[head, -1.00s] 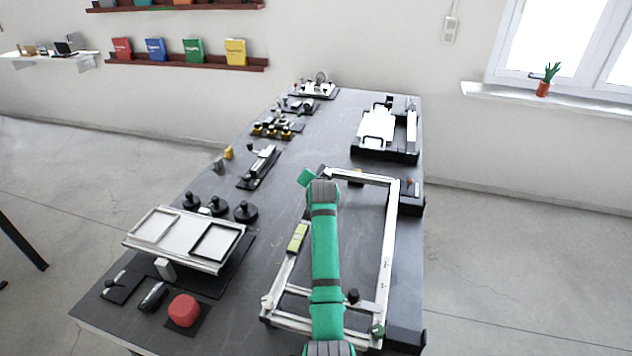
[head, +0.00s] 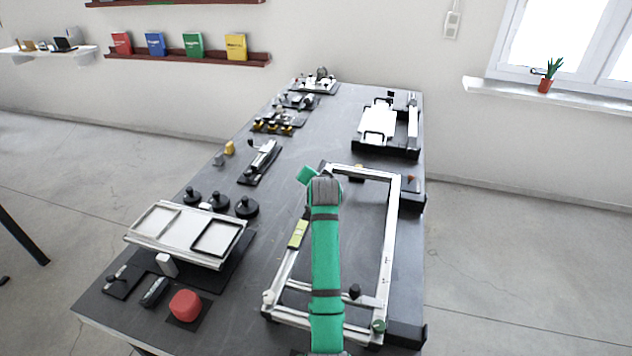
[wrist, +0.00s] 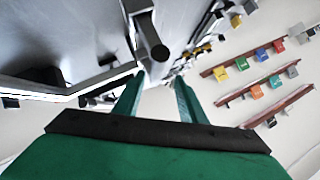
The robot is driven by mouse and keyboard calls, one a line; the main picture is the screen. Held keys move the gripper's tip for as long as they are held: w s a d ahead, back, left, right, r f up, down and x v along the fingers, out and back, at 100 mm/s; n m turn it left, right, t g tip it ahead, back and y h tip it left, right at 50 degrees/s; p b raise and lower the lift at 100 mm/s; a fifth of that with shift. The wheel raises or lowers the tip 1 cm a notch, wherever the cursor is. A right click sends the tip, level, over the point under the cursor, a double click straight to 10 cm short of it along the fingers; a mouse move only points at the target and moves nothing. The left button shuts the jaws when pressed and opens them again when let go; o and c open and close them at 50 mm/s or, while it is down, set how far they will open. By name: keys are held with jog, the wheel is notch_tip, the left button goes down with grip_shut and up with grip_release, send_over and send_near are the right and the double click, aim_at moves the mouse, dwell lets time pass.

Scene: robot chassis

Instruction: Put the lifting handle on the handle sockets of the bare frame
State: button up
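The bare frame (head: 391,225) is a pale rectangle of rails lying on the right half of the dark table. My arm crosses over it and hides part of its left side. My gripper (wrist: 160,80) shows in the wrist view with its two green fingers apart. A grey bar with a dark round end (wrist: 151,38) shows beyond and between the fingertips; I cannot tell whether it is the lifting handle, and no grip on it shows. A dark U-shaped handle (head: 377,134) lies on a white panel at the back right. I cannot make out the handle sockets.
A pale two-window tray (head: 187,235), black knobs (head: 246,206) and a red button (head: 185,305) stand at the left. A yellow-green block (head: 298,233) is by the frame's left rail. A black-based fixture (head: 386,152) stands at the back right. The table's middle is mostly clear.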

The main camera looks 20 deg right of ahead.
jog(key=v, duration=0.6)
jog(key=shift+s, duration=0.35)
jog(key=shift+d, duration=0.2)
